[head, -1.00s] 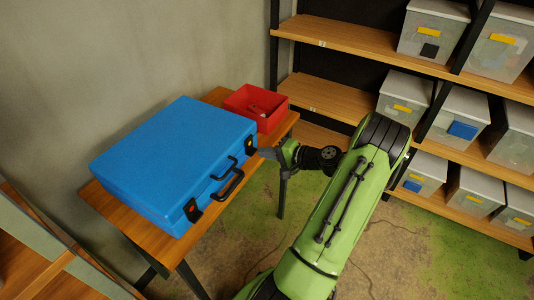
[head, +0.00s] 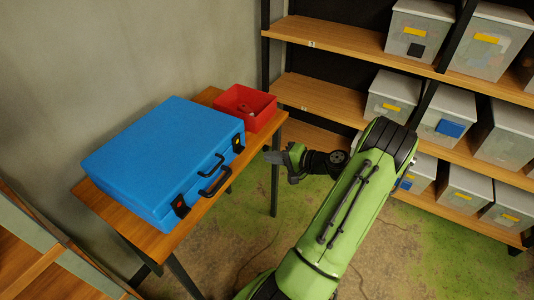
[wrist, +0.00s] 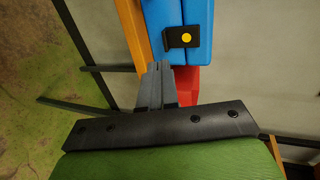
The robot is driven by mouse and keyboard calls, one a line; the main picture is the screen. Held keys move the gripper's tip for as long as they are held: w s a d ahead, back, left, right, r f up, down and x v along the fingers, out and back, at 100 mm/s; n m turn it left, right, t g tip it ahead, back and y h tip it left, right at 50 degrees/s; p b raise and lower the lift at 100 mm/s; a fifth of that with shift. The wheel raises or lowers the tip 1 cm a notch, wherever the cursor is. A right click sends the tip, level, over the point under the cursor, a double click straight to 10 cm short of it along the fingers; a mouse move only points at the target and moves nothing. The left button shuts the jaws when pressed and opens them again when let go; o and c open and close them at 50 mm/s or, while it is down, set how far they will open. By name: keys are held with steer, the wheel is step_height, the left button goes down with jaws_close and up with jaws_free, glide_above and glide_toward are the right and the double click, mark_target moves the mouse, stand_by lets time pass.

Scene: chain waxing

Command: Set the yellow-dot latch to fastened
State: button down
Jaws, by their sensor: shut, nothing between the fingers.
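The blue case (head: 165,155) lies closed on the wooden table, with its handle side facing my arm. The yellow-dot latch (head: 238,145) is a black piece near the case's right end. The wrist view shows this latch (wrist: 174,38) more clearly, with a round yellow dot on its plate. I cannot tell whether it is fastened. My gripper (head: 268,156) is shut and empty, just off the case's right corner and apart from it. In the wrist view its fingertips (wrist: 159,67) are just below the latch, with a small gap.
A second black latch (head: 180,206) is at the case's near end, and a black handle (head: 214,181) is between them. A red open bin (head: 245,107) stands behind the case on the table (head: 160,240). Shelves with grey boxes (head: 440,25) are at the right.

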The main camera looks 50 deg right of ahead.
steer(key=s+d, duration=0.1)
steer(key=s, duration=0.6)
steer(key=shift+p, duration=0.4)
steer(key=w+a+r+n+g+y+p, duration=0.25)
steer(key=w+a+r+n+g, duration=0.5)
steer(key=a, duration=0.45)
steer(key=w+a+r+n+g+h+p, duration=0.1)
steer(key=a+r+n, duration=0.1)
steer(key=a+r, duration=0.4)
steer(key=w+a+r+n+g+h+p, duration=0.1)
steer(key=a+r+n, duration=0.2)
steer(key=a, duration=0.5)
steer(key=s+a+r+n+h+p, duration=0.1)
steer(key=s+a+r+n, duration=0.1)
steer(key=s+a+r, duration=0.2)
steer(key=s+a+r+n+t+h+p, duration=0.1)
steer(key=s+a+r, duration=0.3)
steer(key=s, duration=0.5)
steer(key=shift+a+r+n+p, duration=0.3)
steer(key=shift+a+n, duration=0.25)
steer(key=shift+a, duration=0.3)
